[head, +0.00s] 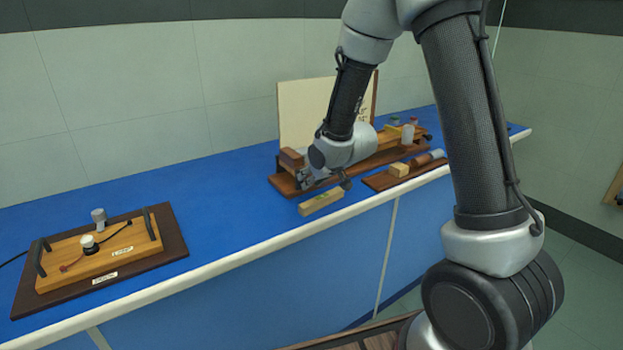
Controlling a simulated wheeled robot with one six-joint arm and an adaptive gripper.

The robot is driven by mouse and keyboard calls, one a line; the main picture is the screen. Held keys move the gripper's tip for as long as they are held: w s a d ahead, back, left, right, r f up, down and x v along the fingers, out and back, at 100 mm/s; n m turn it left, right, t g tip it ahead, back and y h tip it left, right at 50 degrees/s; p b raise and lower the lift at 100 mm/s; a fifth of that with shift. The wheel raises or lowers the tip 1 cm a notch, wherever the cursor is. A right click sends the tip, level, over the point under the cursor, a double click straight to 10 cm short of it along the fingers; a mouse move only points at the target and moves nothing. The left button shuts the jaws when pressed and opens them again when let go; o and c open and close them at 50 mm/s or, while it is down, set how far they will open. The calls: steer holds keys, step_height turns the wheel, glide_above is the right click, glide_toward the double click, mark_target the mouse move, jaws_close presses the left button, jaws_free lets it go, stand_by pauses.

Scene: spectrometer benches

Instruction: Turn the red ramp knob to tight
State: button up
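My gripper (326,180) is over the near left end of a long wooden ramp apparatus (385,148) on a dark red-brown base. It points down and to the left, just above and behind a small wooden block with a green patch (321,203). Its fingers are small and dark here, so I cannot tell whether they are open or shut. No red knob shows clearly near the gripper; my wrist covers part of the ramp's left end. A small reddish piece (414,120) shows at the ramp's far right end, too small to identify.
A cream board (307,112) stands behind the ramp. A smaller dark board (380,181) with a wooden block and a cylinder lies in front. The blue bench (210,195) between is mostly clear.

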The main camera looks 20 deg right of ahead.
steer(key=shift+d, duration=0.1)
steer(key=y, duration=0.1)
steer(key=m+y, duration=0.1)
steer(key=shift+d+f+m+g+y, duration=0.1)
steer(key=shift+d+m+g+y, duration=0.2)
steer(key=shift+g, duration=0.1)
steer(key=m+y, duration=0.2)
steer(key=y, duration=0.1)
steer(key=shift+w+d+f+g, duration=0.1)
steer(key=shift+f+g, duration=0.05)
steer(key=shift+g, duration=0.15)
steer(key=m+y, duration=0.1)
steer(key=y, duration=0.2)
steer(key=shift+f+m, duration=0.15)
steer(key=shift+m, duration=0.25)
steer(key=shift+d+f+m+y, duration=0.1)
steer(key=shift+f+m+y, duration=0.05)
steer(key=shift+m+y, duration=1.3)
steer(key=shift+y, duration=0.35)
steer(key=o, duration=0.9)
steer(key=shift+w, duration=0.1)
steer(key=shift+o, duration=0.4)
